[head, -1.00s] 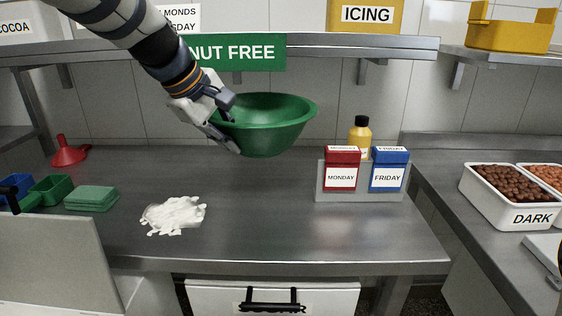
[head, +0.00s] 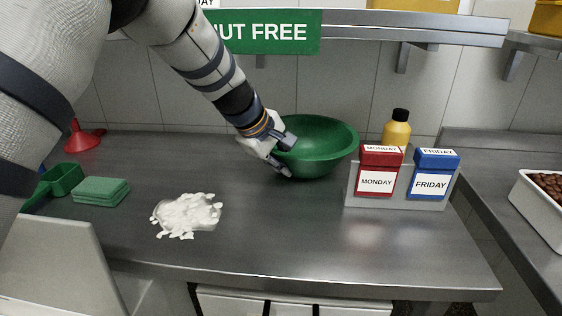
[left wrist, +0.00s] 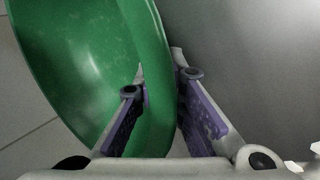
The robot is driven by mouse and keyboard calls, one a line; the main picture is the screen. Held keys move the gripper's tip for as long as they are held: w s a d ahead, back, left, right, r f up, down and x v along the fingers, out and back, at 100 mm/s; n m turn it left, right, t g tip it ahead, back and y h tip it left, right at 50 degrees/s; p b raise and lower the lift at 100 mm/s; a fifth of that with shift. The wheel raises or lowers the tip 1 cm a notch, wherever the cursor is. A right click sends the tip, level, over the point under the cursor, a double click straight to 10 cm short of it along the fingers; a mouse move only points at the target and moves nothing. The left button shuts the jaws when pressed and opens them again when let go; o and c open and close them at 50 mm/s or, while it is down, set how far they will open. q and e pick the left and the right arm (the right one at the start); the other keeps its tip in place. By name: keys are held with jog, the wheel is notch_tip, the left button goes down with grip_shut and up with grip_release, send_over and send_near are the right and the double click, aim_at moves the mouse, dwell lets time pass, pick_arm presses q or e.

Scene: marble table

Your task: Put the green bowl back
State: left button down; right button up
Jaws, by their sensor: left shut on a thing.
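The green bowl (head: 318,150) is upright at the back of the steel table in the head view, left of the red and blue boxes. My left gripper (head: 283,160) is shut on the left side of its rim. In the left wrist view the bowl (left wrist: 75,60) fills the upper left, and its rim passes between the two fingers of the gripper (left wrist: 160,90). The bowl's base is at or just above the table; I cannot tell whether it touches. My right gripper is not in view.
A grey holder (head: 400,195) with a red box (head: 379,172) and a blue box (head: 433,174) stands right of the bowl, a yellow bottle (head: 397,130) behind. The table's front middle (head: 300,235) is clear.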

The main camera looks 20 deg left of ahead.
pick_arm(q)
jog(key=c, duration=1.9)
grip_release()
jog(key=shift+w+f, duration=0.15)
jog(key=shift+o, duration=1.2)
jog(key=shift+r, duration=0.4)
jog(key=v, duration=1.1)
jog(key=shift+s, duration=0.35)
jog(key=shift+a+r, duration=0.1)
jog(key=shift+r, duration=0.05)
